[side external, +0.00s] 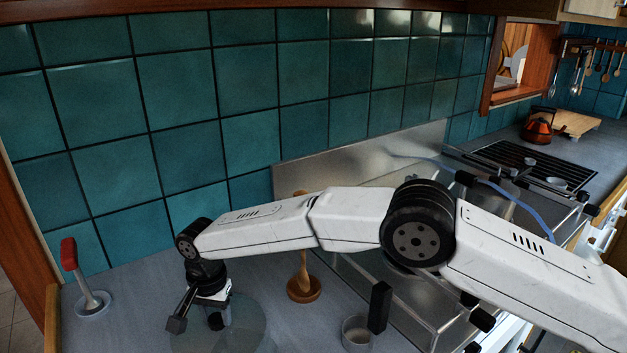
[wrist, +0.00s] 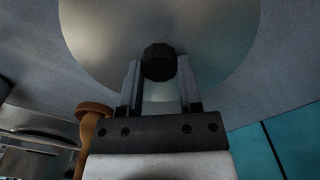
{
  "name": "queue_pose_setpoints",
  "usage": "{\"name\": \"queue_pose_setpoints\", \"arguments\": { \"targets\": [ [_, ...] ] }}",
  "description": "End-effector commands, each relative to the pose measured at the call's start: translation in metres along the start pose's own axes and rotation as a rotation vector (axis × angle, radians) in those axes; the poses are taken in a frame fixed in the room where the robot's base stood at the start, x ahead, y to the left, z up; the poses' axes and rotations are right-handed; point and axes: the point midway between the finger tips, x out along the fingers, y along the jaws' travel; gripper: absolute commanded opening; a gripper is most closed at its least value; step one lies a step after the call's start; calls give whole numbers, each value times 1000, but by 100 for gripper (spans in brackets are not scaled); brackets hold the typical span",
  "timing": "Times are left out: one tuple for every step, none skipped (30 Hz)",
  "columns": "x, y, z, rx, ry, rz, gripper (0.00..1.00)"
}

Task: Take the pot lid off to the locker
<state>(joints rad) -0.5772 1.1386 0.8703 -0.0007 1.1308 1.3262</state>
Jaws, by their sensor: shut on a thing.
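The pot lid (side external: 250,335) is a round, see-through disc over the grey counter at the lower left. In the wrist view the lid (wrist: 100,35) fills the upper middle, with its black knob (wrist: 159,62) between the fingers. My gripper (side external: 197,318) points down over the lid. In the wrist view my gripper (wrist: 158,85) is shut on the knob. I cannot tell whether the lid touches the counter or hangs just above it. A pot is not clearly visible, and my arm covers part of the stove. I cannot identify a locker.
A wooden holder with a spoon (side external: 304,290) stands right of the lid. A red-handled tool (side external: 70,258) stands in a dish at left. A small glass (side external: 356,334) is at the front. The tiled wall (side external: 180,100) is behind. An orange kettle (side external: 537,127) sits far right.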

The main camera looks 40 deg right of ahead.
Motion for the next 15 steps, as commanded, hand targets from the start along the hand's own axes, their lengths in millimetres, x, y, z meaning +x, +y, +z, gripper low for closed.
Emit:
{"name": "queue_pose_setpoints", "arguments": {
  "targets": [
    [1,0,0,0,0,-1,0],
    [1,0,0,0,0,-1,0],
    [2,0,0,0,0,-1,48],
    [1,0,0,0,0,-1,57],
    [1,0,0,0,0,-1,67],
    [1,0,0,0,0,-1,80],
    [2,0,0,0,0,-1,86],
    [2,0,0,0,0,0,86],
    [2,0,0,0,0,0,86],
    [2,0,0,0,0,0,86],
    [2,0,0,0,0,0,86],
    [2,0,0,0,0,0,86],
    [2,0,0,0,0,0,86],
    [2,0,0,0,0,1,86],
    [2,0,0,0,0,1,86]
  ]
}}
